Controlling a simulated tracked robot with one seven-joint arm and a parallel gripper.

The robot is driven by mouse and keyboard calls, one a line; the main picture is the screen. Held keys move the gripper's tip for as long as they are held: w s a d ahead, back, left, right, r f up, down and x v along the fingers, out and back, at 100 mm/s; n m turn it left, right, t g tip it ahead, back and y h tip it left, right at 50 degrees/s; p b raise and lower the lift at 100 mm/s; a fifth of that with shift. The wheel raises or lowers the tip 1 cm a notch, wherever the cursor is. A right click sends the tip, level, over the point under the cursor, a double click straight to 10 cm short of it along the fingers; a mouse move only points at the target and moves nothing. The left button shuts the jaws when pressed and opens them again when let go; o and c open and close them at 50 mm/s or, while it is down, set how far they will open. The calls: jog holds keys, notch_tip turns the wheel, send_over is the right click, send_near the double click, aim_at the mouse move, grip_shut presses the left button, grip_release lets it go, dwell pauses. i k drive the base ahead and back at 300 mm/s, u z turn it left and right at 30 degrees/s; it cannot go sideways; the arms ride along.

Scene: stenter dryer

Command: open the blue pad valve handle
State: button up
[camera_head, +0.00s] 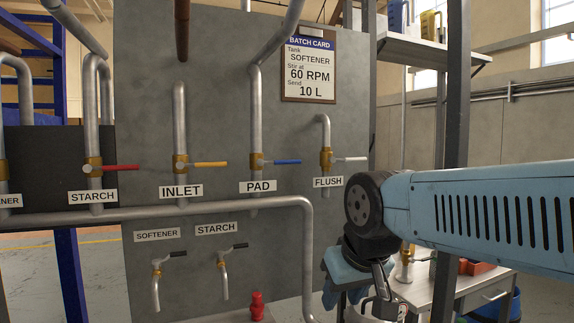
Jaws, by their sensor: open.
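The blue pad valve handle (287,162) points straight out to the right from its brass valve (256,160). The valve sits on a vertical grey pipe, just above the PAD label (258,187) on the grey panel. My gripper (378,306) hangs low at the bottom right of the handle, below my blue arm. It is open and clear of the handle. Its fingertips are partly hidden at the bottom edge of the picture.
A yellow INLET handle (210,164) is to the left and a white FLUSH handle (351,159) to the right. A red STARCH handle (120,168) is further left. A horizontal pipe (150,215) runs below. A batch card (309,70) hangs above.

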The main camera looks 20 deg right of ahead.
aim_at(260, 163)
jog(key=z, duration=0.05)
jog(key=k, duration=0.4)
jog(key=u, duration=1)
jog(key=i, duration=0.1)
jog(key=z, duration=2.45)
jog(key=k, duration=1.1)
jog(key=u, duration=1.05)
jog(key=i, duration=1)
